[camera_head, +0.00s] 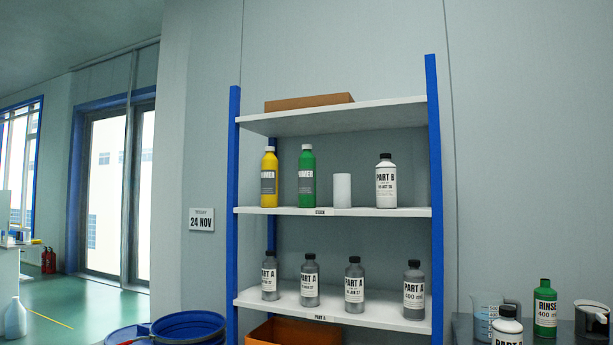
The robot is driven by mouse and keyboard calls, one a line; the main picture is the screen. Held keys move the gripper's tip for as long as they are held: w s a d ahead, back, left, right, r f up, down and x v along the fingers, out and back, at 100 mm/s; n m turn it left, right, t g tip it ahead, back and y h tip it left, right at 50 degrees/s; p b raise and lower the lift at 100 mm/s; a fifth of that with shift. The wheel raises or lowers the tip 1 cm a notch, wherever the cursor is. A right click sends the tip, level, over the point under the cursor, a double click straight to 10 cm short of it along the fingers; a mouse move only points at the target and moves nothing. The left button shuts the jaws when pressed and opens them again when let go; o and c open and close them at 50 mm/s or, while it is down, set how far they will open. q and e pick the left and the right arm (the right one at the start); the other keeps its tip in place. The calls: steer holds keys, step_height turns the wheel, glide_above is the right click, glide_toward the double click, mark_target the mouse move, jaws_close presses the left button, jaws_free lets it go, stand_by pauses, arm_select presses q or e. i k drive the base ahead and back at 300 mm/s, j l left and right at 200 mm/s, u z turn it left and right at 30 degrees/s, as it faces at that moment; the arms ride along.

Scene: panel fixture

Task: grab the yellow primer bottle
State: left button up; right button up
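The yellow primer bottle (269,178) stands upright at the left end of the middle shelf (360,212), close to the blue left post. It has a white cap and a grey label, partly turned away. A green primer bottle (307,176) stands just to its right, with a small gap between them. Neither of my grippers shows in the head view.
The shelf unit has blue posts (434,190). A white cylinder (342,190) and a white Part B bottle (386,182) share the middle shelf. Several grey Part A bottles (354,284) stand below. Blue tubs (188,326) stand at lower left; a bench with bottles is at lower right.

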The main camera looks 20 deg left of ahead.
mark_target(269, 163)
steer(key=i+j, duration=0.1)
steer(key=j, duration=0.4)
steer(key=i+j, duration=0.1)
steer(key=j, duration=0.4)
steer(key=i+j, duration=0.1)
steer(key=j, duration=0.4)
